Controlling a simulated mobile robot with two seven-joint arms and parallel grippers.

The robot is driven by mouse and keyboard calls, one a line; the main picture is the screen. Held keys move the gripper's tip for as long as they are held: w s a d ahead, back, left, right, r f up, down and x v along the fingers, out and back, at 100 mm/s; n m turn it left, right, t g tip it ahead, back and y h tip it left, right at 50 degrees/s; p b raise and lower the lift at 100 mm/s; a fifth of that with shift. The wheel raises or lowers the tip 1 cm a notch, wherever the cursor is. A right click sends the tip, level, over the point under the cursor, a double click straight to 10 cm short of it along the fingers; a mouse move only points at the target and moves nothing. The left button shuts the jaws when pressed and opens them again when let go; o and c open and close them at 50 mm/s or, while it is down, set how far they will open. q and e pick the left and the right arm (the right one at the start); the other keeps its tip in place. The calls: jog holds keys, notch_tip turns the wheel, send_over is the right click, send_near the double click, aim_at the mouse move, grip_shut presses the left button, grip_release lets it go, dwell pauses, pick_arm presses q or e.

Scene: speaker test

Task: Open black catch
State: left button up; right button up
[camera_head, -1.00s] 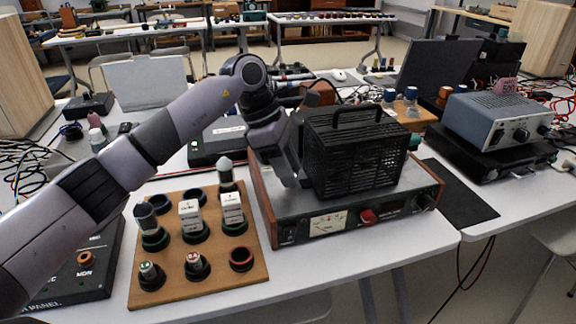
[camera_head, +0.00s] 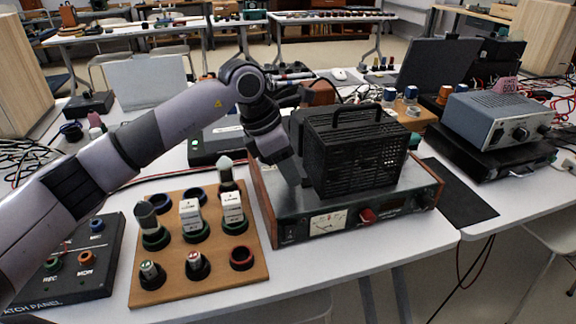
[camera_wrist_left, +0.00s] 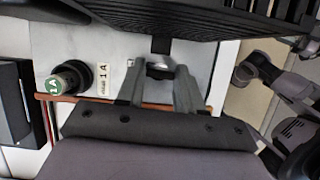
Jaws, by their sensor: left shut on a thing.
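A black slatted cage (camera_head: 352,160) with a top handle stands on a grey instrument with a meter (camera_head: 327,222) and a red knob. My left gripper (camera_head: 292,178) points down at the left side of the cage. In the left wrist view, the black catch (camera_wrist_left: 160,45) is a small dark tab at the cage's lower edge. The fingers of my left gripper (camera_wrist_left: 160,72) are around a small rounded dark and metallic piece just below that tab, and are shut on it. The fingers hide part of it. My right gripper is not in view.
A wooden board (camera_head: 212,262) with several labelled plugs and sockets lies left of the instrument. A patch panel (camera_head: 70,262) is at the far left. A grey power supply (camera_head: 498,115) stands at the right. A black mat (camera_head: 462,200) lies between.

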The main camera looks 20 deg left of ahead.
pick_arm(q)
jog(key=o, duration=1)
jog(key=shift+o, duration=0.2)
jog(key=v, duration=0.7)
jog(key=shift+s, duration=0.1)
